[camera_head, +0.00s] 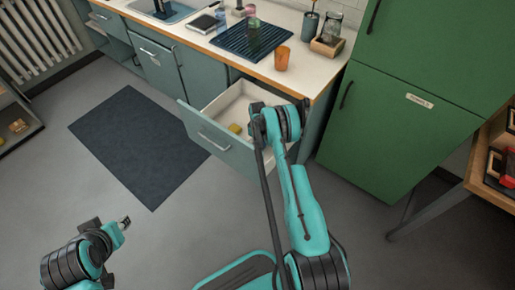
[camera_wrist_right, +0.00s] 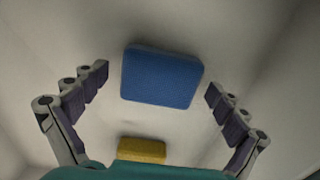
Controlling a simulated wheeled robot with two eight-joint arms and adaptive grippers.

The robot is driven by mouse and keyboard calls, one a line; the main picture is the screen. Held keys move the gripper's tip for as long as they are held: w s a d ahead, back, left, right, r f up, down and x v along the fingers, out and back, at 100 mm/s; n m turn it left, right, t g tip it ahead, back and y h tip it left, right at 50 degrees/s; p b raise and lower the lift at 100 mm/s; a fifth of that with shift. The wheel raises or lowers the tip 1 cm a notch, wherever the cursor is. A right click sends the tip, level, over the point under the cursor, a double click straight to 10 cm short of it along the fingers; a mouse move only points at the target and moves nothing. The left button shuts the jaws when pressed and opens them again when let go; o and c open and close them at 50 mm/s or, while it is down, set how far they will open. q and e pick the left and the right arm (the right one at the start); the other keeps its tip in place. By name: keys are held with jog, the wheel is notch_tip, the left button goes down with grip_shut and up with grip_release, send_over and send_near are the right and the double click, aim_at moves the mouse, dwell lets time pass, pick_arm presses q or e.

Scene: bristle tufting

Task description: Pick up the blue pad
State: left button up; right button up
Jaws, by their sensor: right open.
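The blue pad (camera_wrist_right: 161,77) lies flat on the pale floor of an open drawer (camera_head: 214,106), seen in the right wrist view. In the head view my right arm hides it. My right gripper (camera_wrist_right: 158,84) is open, with one finger on each side of the blue pad and gaps between the fingers and the pad. In the head view the right arm reaches over the drawer and its fingers are hidden. My left gripper (camera_head: 125,222) is low at the left, far from the drawer; its jaw state is too small to tell.
A yellow pad (camera_wrist_right: 142,150) lies in the same drawer, near the blue pad; it also shows in the head view (camera_head: 235,129). The drawer walls enclose both. On the counter above stand a drying mat (camera_head: 240,41) and an orange cup (camera_head: 282,58). A green fridge (camera_head: 400,125) is at the right.

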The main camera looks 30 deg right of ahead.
aim_at(258, 145)
jog(key=c, duration=1.1)
jog(key=shift+o, duration=0.3)
notch_tip(258, 145, up, 10)
jog(key=p, duration=0.4)
